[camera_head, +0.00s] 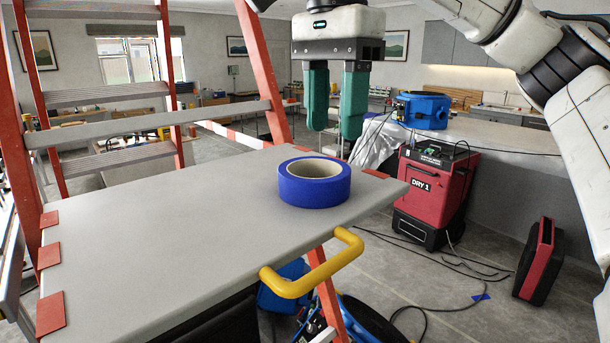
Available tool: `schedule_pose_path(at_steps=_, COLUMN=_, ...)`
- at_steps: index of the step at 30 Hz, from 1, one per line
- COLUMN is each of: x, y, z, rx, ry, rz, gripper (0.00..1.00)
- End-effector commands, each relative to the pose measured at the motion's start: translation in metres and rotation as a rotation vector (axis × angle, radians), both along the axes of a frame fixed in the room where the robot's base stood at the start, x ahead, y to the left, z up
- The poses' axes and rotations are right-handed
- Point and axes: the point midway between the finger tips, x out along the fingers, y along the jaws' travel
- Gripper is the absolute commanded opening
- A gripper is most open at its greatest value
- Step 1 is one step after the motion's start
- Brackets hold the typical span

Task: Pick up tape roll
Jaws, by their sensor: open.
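A blue tape roll (314,188) lies flat on a grey work platform (150,215), near the platform's right end. The pale inside of its core faces up. My gripper (334,128) hangs above the roll, slightly to its right in the picture, with its two green fingers pointing down. The fingers are apart and nothing is between them. The fingertips are clear of the roll.
An orange ladder frame (262,70) rises behind and left of the platform. A yellow handle (312,270) sticks out from its front edge. A red dryer (432,190) and a red case (539,262) stand on the floor at right. The platform left of the roll is clear.

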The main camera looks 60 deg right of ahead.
Motion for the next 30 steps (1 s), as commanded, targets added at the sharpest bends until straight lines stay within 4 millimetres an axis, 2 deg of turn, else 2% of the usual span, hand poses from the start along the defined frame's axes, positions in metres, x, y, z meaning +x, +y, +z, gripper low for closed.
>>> schedule_pose_path(at_steps=4, x=0.0, y=0.0, z=-0.022, rx=0.004, ry=-0.001, rz=0.003, gripper=0.47)
schedule_pose_path(at_steps=14, x=-0.002, y=0.001, z=-0.042, rx=0.002, ry=-0.003, rz=0.001, gripper=0.47)
schedule_pose_path(at_steps=24, x=-0.009, y=0.0, z=-0.082, rx=0.003, ry=-0.003, rz=0.002, gripper=0.47)
schedule_pose_path(at_steps=30, x=-0.009, y=0.0, z=-0.086, rx=0.004, ry=-0.004, rz=0.003, gripper=0.47)
